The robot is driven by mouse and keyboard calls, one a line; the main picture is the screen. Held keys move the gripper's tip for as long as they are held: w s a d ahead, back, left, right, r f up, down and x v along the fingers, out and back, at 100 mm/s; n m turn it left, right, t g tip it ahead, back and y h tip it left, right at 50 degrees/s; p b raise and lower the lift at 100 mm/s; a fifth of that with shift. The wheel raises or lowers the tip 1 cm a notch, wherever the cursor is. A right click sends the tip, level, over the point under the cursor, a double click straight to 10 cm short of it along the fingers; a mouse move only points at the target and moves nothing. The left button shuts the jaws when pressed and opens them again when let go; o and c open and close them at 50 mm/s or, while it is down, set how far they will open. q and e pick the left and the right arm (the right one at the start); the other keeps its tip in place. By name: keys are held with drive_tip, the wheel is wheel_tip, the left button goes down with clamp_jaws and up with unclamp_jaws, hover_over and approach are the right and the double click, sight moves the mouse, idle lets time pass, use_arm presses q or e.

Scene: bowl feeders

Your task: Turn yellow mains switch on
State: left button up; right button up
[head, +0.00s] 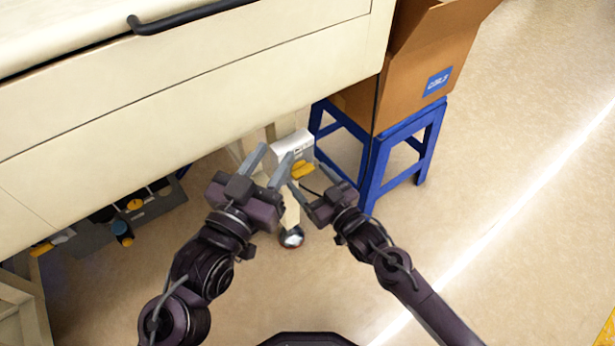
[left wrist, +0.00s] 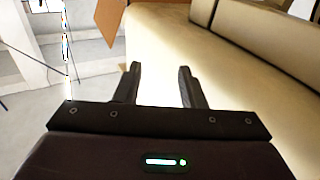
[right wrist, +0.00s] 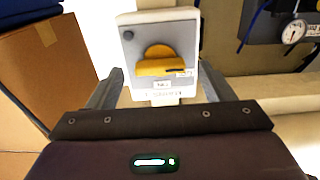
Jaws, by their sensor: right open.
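The yellow mains switch (right wrist: 158,62) is a rotary knob on a light grey box (right wrist: 131,85) in the right wrist view. The box sits ahead of my right gripper (right wrist: 158,88), whose two open fingers stand to either side of its lower part, with nothing held. In the head view the switch (head: 303,169) shows on the box (head: 293,147) under the cabinet edge, partly behind the grippers. My right gripper (head: 295,190) is just below it. My left gripper (head: 273,160) is open and empty, left of the box, with its fingers (left wrist: 160,85) apart in the left wrist view.
A cream cabinet (head: 200,80) with a black handle (head: 190,17) overhangs at the upper left. A cardboard box (head: 425,60) stands on a blue stool (head: 375,170) to the right. A grey panel with gauges and valves (head: 90,235) is under the cabinet.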

use_arm(q)
drive_tip(key=shift+a+r+t+h, duration=0.15)
drive_tip(key=shift+r+t, duration=0.35)
drive_tip(key=shift+r, duration=0.5)
drive_tip(key=shift+a+r+t+h, duration=0.15)
drive_tip(key=shift+r+t, duration=0.35)
drive_tip(key=shift+r, duration=0.5)
use_arm(e)
drive_tip(key=shift+x, duration=0.95)
use_arm(q)
drive_tip(key=shift+d, duration=0.1)
